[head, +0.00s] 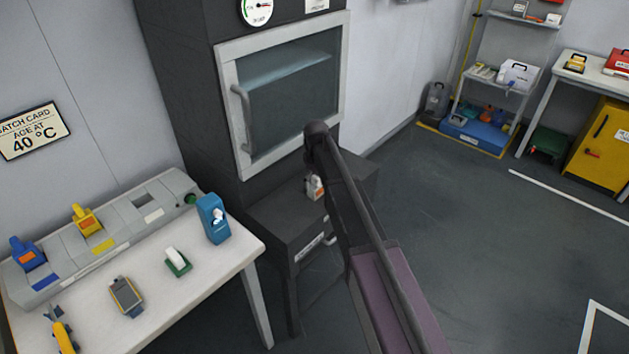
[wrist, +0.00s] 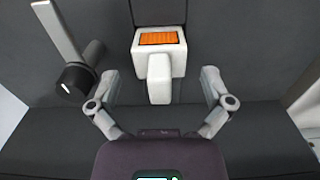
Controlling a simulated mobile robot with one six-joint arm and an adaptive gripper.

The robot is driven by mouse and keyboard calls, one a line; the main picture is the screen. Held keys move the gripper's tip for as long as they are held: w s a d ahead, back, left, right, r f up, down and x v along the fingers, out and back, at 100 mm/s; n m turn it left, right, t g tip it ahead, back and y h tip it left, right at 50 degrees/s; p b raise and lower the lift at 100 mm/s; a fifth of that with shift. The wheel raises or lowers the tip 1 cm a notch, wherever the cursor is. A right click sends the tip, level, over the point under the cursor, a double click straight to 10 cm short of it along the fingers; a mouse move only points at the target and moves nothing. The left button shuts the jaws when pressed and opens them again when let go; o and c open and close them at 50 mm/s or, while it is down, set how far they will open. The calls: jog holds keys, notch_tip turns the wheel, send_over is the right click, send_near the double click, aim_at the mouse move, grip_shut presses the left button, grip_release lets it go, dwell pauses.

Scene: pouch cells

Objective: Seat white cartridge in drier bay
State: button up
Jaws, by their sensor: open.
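The white cartridge (wrist: 150,64) has an orange grille on its top and a white handle (wrist: 159,88) towards me. It stands upright on the dark ledge below the glass-door cabinet and also shows in the head view (head: 315,188), partly behind my arm. My gripper (wrist: 160,76) is open, with one finger on each side of the handle and a gap on both sides. In the head view my gripper is hidden by my arm. A grey bay unit (head: 117,238) on the white table holds a blue cartridge (head: 27,255) and a yellow cartridge (head: 86,220). Its white-marked bay (head: 153,215) is empty.
The glass-door cabinet (head: 290,82) rises behind the ledge, its handle (head: 240,104) on the left. On the white table (head: 205,272) are a blue dispenser (head: 213,218), a green-based white item (head: 177,261), a handheld meter (head: 126,295) and a yellow tool (head: 63,333). The floor at right is clear.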

jog(key=shift+r, duration=0.15)
notch_tip(320, 180, up, 13)
jog(key=p, duration=1.3)
dwell(0.8)
jog(key=s+d+m, duration=1)
jog(key=s+d, duration=1.2)
jog(key=s, duration=0.4)
jog(key=shift+d, duration=0.35)
jog(key=shift+c, duration=0.2)
